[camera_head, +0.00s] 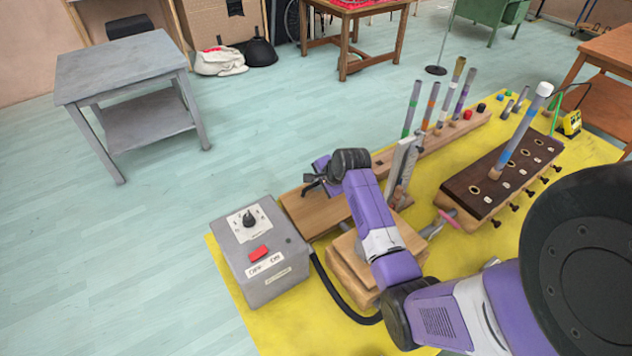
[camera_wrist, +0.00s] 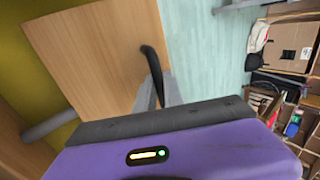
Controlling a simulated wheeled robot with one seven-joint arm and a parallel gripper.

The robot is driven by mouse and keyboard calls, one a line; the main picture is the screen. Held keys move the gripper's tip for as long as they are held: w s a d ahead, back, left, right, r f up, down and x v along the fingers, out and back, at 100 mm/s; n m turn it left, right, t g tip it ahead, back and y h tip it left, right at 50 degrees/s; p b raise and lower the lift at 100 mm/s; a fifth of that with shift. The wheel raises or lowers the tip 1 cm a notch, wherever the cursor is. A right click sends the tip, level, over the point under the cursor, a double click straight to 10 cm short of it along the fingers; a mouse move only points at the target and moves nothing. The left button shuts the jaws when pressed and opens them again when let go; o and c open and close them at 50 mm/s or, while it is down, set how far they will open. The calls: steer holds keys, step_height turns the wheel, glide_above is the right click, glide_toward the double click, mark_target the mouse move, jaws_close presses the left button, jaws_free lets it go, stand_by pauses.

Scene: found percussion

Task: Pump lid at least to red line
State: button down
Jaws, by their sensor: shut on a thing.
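My gripper (camera_head: 320,184) is at the far end of a flat light-wood lid (camera_head: 318,212) on the yellow mat, left of centre in the head view. In the wrist view the lid (camera_wrist: 95,60) fills the left part. A dark curved handle (camera_wrist: 152,70) rises between my grey fingers (camera_wrist: 160,92), which are shut on it. A pale upright (camera_head: 402,168) stands behind my arm. I cannot make out a red line on it. My purple arm hides part of the lid and what lies below it.
A grey control box (camera_head: 258,250) with a knob and a red switch stands close at the left. A black hose (camera_head: 335,290) runs from it. Upright pipes (camera_head: 432,105) and a dark wooden pipe block (camera_head: 500,175) stand at the right.

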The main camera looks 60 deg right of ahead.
steer(key=shift+s+a+r+p, duration=0.35)
steer(key=shift+s+p, duration=0.2)
steer(key=shift+f, duration=0.2)
steer(key=shift+w+d+f+b, duration=0.25)
steer(key=shift+w+f+b, duration=0.15)
steer(key=shift+b, duration=0.1)
steer(key=shift+f, duration=0.1)
steer(key=shift+b+x, duration=0.6)
steer(key=shift+x, duration=0.2)
steer(key=shift+f, duration=0.1)
